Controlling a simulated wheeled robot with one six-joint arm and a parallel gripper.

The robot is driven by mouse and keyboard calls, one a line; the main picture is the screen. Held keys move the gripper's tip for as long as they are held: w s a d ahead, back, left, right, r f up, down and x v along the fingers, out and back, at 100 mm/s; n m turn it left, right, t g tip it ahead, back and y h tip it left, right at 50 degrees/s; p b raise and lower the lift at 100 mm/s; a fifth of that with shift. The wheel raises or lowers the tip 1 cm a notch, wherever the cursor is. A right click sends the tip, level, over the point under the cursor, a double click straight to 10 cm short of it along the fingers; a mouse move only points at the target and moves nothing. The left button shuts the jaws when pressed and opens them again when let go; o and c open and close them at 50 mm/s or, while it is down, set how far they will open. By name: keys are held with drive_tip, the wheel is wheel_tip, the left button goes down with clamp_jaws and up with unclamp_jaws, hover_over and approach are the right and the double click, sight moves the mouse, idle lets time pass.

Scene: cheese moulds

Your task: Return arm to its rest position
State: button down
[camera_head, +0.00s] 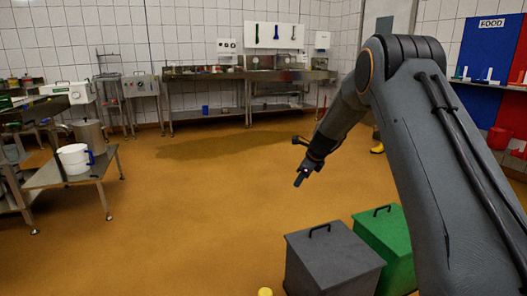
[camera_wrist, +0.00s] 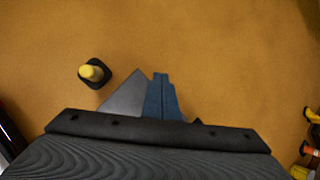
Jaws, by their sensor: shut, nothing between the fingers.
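My gripper (camera_head: 300,180) shows in the head view at the end of my dark arm, which reaches in from the right and bends downward. It hangs in the air above the orange floor (camera_head: 190,220), apart from any object. In the wrist view my gripper's blue fingers (camera_wrist: 160,97) are together with nothing between them. A dark grey pointed shape lies beside the fingers; I cannot tell what it is.
A grey lidded bin (camera_head: 330,262) and a green bin (camera_head: 388,240) stand below my arm. A low metal table (camera_head: 60,178) with a white bucket (camera_head: 73,158) is at left. Steel counters line the back wall. A yellow-topped post (camera_wrist: 92,72) stands on the floor. The middle floor is clear.

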drive_tip(key=s+a+r+n+g, duration=0.1)
drive_tip(key=s+a+r+n, duration=0.3)
drive_tip(key=s, duration=0.5)
drive_tip(key=s+a+r+n+g, duration=0.15)
drive_tip(key=s+r+n, duration=0.35)
drive_tip(key=s, duration=0.5)
drive_tip(key=s+a+r+n+g, duration=0.1)
drive_tip(key=s+a+r+n, duration=0.1)
drive_tip(key=s+a+n, duration=0.5)
drive_tip(key=s+d+n+g+h, duration=0.15)
drive_tip(key=s+n, duration=0.25)
drive_tip(key=s, duration=0.6)
drive_tip(key=s+d+n+t, duration=0.1)
drive_tip(key=s+d+n, duration=0.25)
drive_tip(key=s, duration=0.65)
drive_tip(key=s+d+n+g+h, duration=0.1)
drive_tip(key=s+n, duration=0.3)
drive_tip(key=s, duration=0.6)
drive_tip(key=d+r+m+p, duration=0.3)
drive_tip(key=d+r+p, duration=0.7)
drive_tip(key=p, duration=1)
drive_tip(key=shift+r, duration=0.5)
drive_tip(key=shift+w+m, duration=0.1)
drive_tip(key=shift+m, duration=0.15)
